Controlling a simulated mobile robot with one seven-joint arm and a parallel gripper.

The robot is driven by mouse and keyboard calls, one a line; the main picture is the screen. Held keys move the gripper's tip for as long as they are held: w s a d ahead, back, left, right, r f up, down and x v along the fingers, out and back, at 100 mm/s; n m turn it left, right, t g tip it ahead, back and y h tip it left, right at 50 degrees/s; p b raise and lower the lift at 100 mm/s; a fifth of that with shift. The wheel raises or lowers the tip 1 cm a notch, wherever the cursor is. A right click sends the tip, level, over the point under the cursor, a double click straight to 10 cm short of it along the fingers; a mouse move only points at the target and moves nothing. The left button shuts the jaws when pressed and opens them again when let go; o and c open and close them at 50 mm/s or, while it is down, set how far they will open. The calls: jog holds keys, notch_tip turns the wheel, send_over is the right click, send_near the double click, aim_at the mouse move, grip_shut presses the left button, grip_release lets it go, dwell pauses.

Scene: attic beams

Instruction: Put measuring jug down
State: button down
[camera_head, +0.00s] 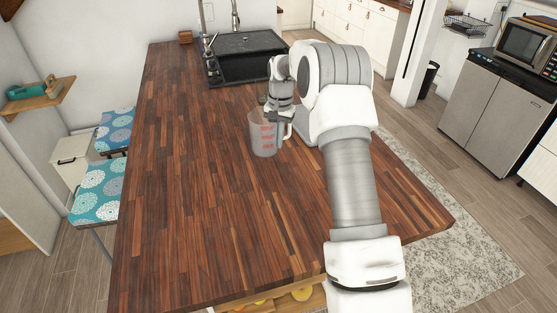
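The measuring jug (262,134) is clear with red markings. It appears upright at the middle of the dark wooden counter (190,200). My gripper (284,128) is at the jug's right side, by its handle. The fingers are small here and partly hidden by the jug and my arm, so I cannot tell whether they are closed on the handle. I also cannot tell whether the jug's base touches the counter.
A black sink (245,62) with a tap is at the counter's far end. The counter's left and near parts are clear. Patterned stools (98,200) stand along the left edge. A steel fridge (492,115) with a microwave (526,45) is at the right.

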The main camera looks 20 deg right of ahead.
jog(key=s, duration=0.1)
jog(key=s+f, duration=0.1)
jog(key=shift+s+a+f, duration=0.3)
jog(key=shift+s+a, duration=0.05)
jog(key=shift+f, duration=2.15)
jog(key=c, duration=1.1)
grip_release()
